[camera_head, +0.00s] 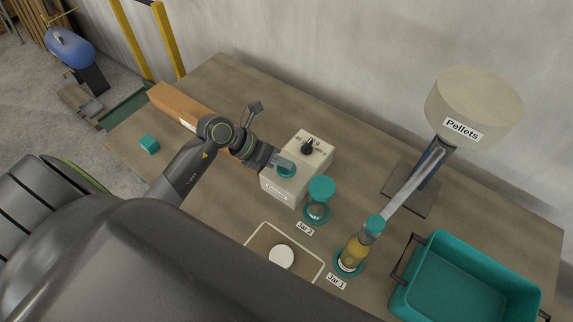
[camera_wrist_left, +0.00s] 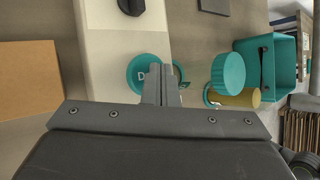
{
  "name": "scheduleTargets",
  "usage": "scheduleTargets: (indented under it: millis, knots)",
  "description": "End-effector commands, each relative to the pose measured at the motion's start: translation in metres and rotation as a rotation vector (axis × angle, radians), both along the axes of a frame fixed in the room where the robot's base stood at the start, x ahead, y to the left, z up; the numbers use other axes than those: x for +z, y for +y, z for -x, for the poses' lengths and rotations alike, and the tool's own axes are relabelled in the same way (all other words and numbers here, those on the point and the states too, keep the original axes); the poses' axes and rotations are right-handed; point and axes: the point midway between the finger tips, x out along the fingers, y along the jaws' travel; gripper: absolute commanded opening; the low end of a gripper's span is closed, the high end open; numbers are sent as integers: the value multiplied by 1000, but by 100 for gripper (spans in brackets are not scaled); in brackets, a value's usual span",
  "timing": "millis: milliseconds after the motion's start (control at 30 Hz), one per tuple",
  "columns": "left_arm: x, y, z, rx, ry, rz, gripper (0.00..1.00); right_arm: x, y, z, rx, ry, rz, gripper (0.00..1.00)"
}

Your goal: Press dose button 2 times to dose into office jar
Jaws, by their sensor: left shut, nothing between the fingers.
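The cream control box (camera_head: 287,188) stands mid-table with a black knob (camera_head: 307,147) and a round teal dose button (camera_head: 287,171) on top. My left gripper (camera_head: 281,163) is shut and empty, its tips at the button. In the left wrist view the shut fingers (camera_wrist_left: 160,84) overlap the teal button (camera_wrist_left: 139,76), marked with a "D"; I cannot tell if they touch or press it. One jar (camera_head: 317,210) with a teal top stands by the "Jar 2" label. Another jar (camera_head: 352,254), holding yellowish contents, stands by "Jar 1" under the teal-tipped spout (camera_head: 375,226). No jar label reads "office".
A "Pellets" hopper (camera_head: 470,105) on a stand feeds the spout. A teal crate (camera_head: 428,262) is at the right. A white disc (camera_head: 281,257) lies in a marked outline in front. A long cardboard box (camera_head: 180,105) and teal cube (camera_head: 149,144) lie left.

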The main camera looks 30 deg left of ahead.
Motion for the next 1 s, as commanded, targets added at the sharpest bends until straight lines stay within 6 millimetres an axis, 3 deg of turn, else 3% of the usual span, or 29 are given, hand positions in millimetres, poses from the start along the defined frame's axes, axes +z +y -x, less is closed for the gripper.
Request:
scheduleTargets:
  millis: [200, 633, 1000]
  knots:
    - [14, 0, 0, -1, 1, 0, 0, 12, 0, 0, 0, 0, 0, 49]
    - [17, 0, 0, -1, -1, 0, 0, 14, 0, 0, 0, 0, 0, 49]
    - [53, 0, 0, -1, -1, -2, 0, 43, 0, 0, 0, 0, 0, 49]
